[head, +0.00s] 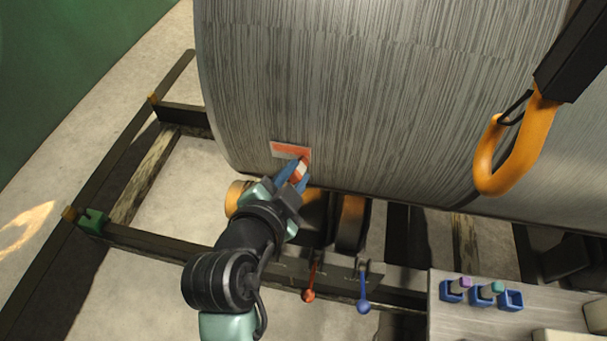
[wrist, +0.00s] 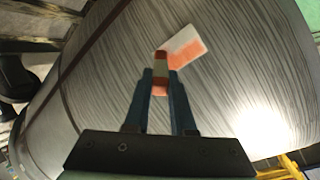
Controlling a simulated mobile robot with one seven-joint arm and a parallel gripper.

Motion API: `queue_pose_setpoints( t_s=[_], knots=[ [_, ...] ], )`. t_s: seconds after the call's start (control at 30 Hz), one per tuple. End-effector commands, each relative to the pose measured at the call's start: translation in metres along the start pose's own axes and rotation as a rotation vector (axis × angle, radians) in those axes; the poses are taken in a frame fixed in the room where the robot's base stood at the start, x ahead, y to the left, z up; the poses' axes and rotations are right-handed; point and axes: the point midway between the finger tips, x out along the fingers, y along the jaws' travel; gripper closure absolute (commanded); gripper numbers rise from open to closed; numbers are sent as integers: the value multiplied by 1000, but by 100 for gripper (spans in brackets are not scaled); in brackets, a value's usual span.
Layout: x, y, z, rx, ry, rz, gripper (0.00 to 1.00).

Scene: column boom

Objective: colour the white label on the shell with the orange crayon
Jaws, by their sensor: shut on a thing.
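The grey shell (head: 330,90) is a large brushed-metal cylinder filling the upper middle of the head view. Its label (head: 287,149) is a small tilted rectangle, partly orange and partly white. In the wrist view the label (wrist: 186,45) has orange along its lower part and white along its upper part. My gripper (head: 293,176) is shut on the orange crayon (head: 301,168), which has a pale band. In the wrist view the crayon (wrist: 161,68) stands between the blue fingers, its tip at the label's left edge. I cannot tell whether the tip touches.
A grey tray (head: 470,322) at lower right has blue holders, two with a purple crayon (head: 464,282) and a teal crayon (head: 497,287), one empty. An orange hook (head: 515,155) hangs at right. Red (head: 309,295) and blue (head: 363,305) levers stand below the shell.

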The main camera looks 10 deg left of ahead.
Motion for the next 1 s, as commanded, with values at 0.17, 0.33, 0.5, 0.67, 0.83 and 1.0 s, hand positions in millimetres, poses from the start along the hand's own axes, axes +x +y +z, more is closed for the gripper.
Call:
queue_pose_setpoints(
  t_s=[0.17,0.33,0.5,0.67,0.83,1.0],
  knots=[
    [-1,-14,12,-1,-1,-7,100],
    [-2,-19,16,-1,-1,-6,100],
    [-3,-25,22,-1,-2,-9,100],
    [-5,-35,33,-1,-1,-9,100],
    [-8,-45,43,-1,-1,-8,100],
    [-9,-48,47,0,0,-5,100]
  ],
)
